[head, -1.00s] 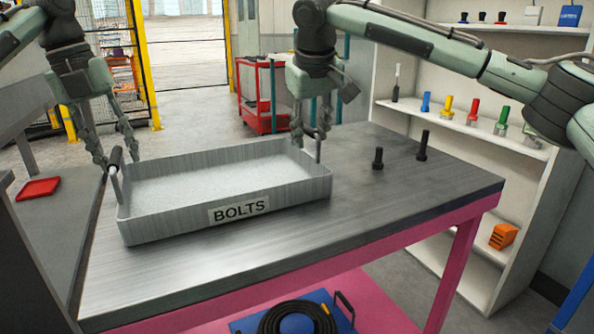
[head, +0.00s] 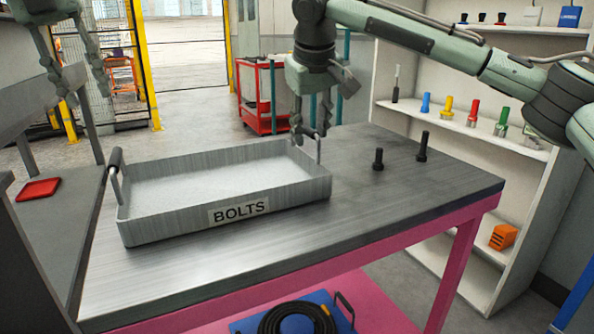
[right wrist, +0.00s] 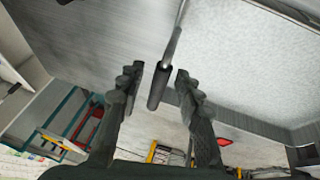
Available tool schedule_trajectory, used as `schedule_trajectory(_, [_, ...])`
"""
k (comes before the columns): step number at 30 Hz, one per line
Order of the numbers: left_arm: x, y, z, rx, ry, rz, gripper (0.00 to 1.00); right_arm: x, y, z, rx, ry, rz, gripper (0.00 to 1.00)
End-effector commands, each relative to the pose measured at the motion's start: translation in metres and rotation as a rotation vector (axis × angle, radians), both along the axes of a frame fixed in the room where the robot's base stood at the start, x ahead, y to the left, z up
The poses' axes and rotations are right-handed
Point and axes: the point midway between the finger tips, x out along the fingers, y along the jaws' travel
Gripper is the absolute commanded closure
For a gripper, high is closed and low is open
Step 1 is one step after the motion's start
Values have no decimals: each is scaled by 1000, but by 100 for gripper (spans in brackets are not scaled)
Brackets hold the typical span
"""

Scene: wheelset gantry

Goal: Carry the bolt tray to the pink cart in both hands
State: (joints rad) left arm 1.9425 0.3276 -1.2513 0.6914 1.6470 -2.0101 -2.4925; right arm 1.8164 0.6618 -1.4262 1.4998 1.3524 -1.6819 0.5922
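The grey bolt tray (head: 165,226), labelled BOLTS, sits flat on the metal top of the pink cart (head: 400,215). Its left handle (head: 115,165) stands free. My left gripper (head: 77,88) is open and empty, above and left of that handle, apart from the tray. My right gripper (head: 311,134) is at the tray's right end. In the right wrist view, the dark right handle (right wrist: 159,88) lies between the spread fingers of my right gripper (right wrist: 157,77), with a gap on each side.
Two black bolts (head: 378,158) (head: 422,146) stand on the cart top right of the tray. A grey bench with a red tray (head: 38,189) is at left. A shelf (head: 460,130) stands at right, a red trolley (head: 262,95) behind. The cart's front top is clear.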

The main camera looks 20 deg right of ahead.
Motion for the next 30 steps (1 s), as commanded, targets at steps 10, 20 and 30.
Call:
schedule_trajectory(10, [0,0,0,0,0,0,66,-29,9,66,3,-4,3,65])
schedule_trajectory(20, [0,0,0,0,0,0,66,-44,13,98,1,-2,1,65])
schedule_trajectory(30, [0,0,0,0,0,0,66,-45,13,100,1,-2,1,65])
